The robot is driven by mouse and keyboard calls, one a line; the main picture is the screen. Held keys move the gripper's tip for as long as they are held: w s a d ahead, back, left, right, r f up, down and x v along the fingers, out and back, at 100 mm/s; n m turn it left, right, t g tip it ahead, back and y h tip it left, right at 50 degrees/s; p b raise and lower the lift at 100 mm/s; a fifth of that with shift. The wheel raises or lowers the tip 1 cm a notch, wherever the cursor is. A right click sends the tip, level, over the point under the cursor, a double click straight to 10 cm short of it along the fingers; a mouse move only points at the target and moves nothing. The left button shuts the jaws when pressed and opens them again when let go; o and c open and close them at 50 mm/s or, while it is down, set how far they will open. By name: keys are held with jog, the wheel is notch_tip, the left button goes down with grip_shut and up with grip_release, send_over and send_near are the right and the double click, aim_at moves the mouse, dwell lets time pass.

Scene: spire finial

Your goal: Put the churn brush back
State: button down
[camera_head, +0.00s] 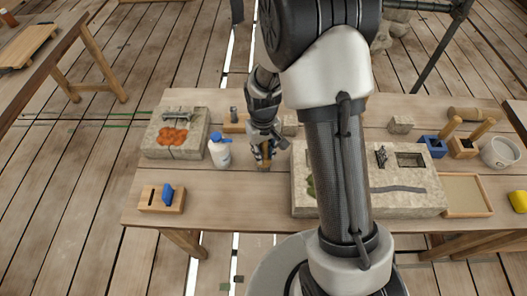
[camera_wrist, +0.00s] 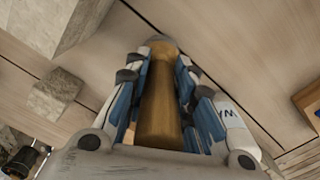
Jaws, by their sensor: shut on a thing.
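My gripper (camera_head: 265,152) is over the table between the white bottle and the big stone slab. In the wrist view my gripper (camera_wrist: 160,85) is shut, its blue-padded fingers on both sides of a brown, smooth cylinder, which I take for the churn brush (camera_wrist: 160,110). In the head view the brush is mostly hidden by the fingers, and a small brown part (camera_head: 265,167) shows low between them. Its bristles cannot be made out. I cannot tell whether its lower end touches the table.
The white bottle with a blue top (camera_head: 219,152) stands close left of my gripper. A stone block with an orange patch (camera_head: 173,138) lies further left, a slotted wooden block (camera_head: 162,199) in front. The stone slab (camera_head: 405,190), blue holder (camera_head: 433,147), wooden holder (camera_head: 462,148) and white bucket (camera_head: 499,153) are right.

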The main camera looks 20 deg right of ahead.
jog(key=shift+f, duration=0.15)
jog(key=c, duration=1.4)
grip_release()
jog(key=shift+o, duration=0.2)
